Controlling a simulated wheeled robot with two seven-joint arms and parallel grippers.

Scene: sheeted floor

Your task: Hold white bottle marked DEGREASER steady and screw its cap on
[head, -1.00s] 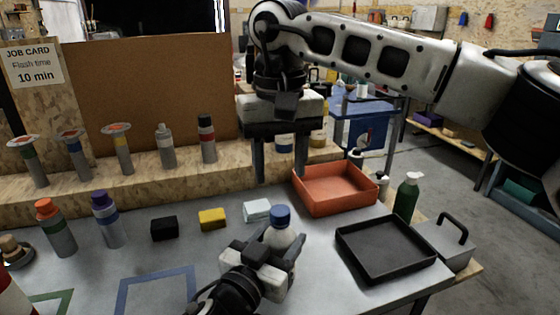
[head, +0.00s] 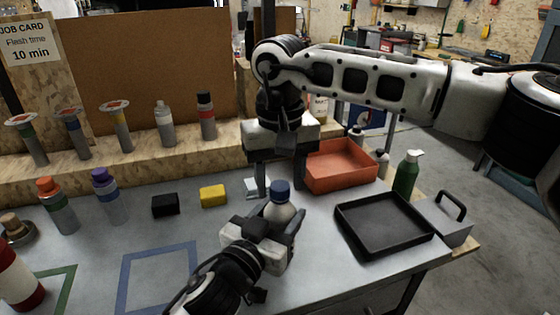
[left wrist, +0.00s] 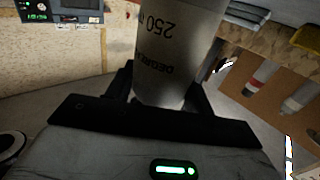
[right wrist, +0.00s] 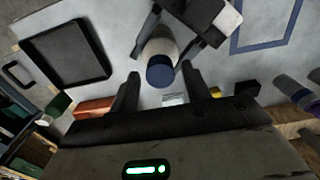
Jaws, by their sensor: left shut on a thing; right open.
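The white bottle (head: 279,212) stands upright on the grey bench, with its blue cap (head: 280,191) on top. My left gripper (head: 272,233) is shut on the bottle's body. In the left wrist view the bottle (left wrist: 170,50) fills the jaws, its printed label upside down and partly cut off. My right gripper (head: 281,182) is open and points down just above and behind the cap. In the right wrist view the blue cap (right wrist: 160,72) lies between and beyond the open fingers, not touched as far as I can see. Whether the cap is threaded down cannot be told.
An orange tray (head: 340,183), a black tray (head: 365,246) and a green pump bottle (head: 406,175) stand to the right. Yellow (head: 213,196) and black (head: 165,205) blocks lie left, with a white block (head: 254,188) behind the bottle. Several bottles line the wooden ledge.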

